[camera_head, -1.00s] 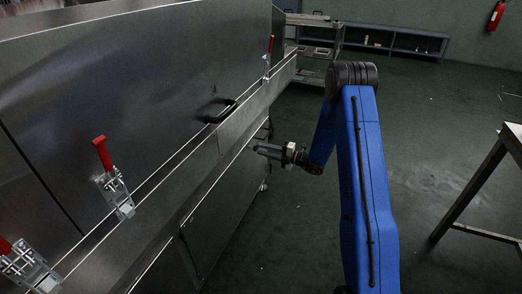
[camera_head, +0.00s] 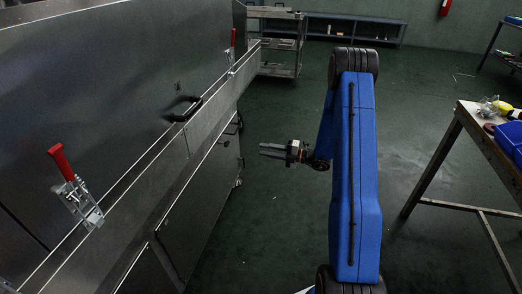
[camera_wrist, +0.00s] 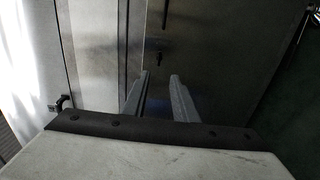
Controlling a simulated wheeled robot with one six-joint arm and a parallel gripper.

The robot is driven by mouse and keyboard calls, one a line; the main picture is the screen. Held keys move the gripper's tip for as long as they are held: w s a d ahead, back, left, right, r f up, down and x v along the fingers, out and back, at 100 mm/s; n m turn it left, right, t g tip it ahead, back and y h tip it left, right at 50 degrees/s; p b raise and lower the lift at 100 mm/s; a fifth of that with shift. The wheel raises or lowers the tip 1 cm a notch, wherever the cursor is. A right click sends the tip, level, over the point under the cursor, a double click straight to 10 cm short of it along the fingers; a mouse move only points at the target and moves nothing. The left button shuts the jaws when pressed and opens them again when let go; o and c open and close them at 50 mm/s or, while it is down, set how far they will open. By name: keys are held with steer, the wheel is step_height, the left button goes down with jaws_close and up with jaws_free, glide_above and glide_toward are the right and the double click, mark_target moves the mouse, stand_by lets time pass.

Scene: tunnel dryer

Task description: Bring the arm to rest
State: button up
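My blue arm stands upright in the middle of the head view and bends at its dark top joint. My gripper (camera_head: 262,150) hangs to the left of the arm, pointing left towards the steel dryer (camera_head: 90,110), with a gap of dark floor between them. In the wrist view my gripper (camera_wrist: 160,75) shows two grey fingers apart with nothing between them. Beyond them is a steel panel (camera_wrist: 210,50) of the dryer.
A toggle clamp with a red handle (camera_head: 62,160) and a black door handle (camera_head: 183,108) are on the dryer. A table (camera_head: 463,115) with a blue bin (camera_head: 512,140) stands at the right. A trolley (camera_head: 282,42) and shelf are at the back. Green floor between is free.

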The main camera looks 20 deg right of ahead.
stand_by(0.5)
steer(key=s+a+r+n+g+h, duration=0.1)
steer(key=s+a+r+n+g, duration=0.8)
steer(key=s+a+r+n, duration=0.65)
steer(key=s+r+n+g+h, duration=0.1)
steer(key=s+r+n+h, duration=0.2)
steer(key=s+n, duration=0.35)
steer(key=s+r+n+g+h, duration=0.1)
steer(key=s+r+n+h, duration=0.15)
steer(key=s+n, duration=0.4)
steer(key=s+d+r+n+t+h, duration=0.2)
steer(key=s+d+n+h, duration=0.2)
steer(key=s+n, duration=0.3)
steer(key=s+d+r+n+t+h, duration=0.3)
steer(key=s+n, duration=0.5)
steer(key=s, duration=0.3)
steer(key=shift+d+r+h, duration=0.15)
steer(key=shift+d+h, duration=0.2)
steer(key=shift+h, duration=0.2)
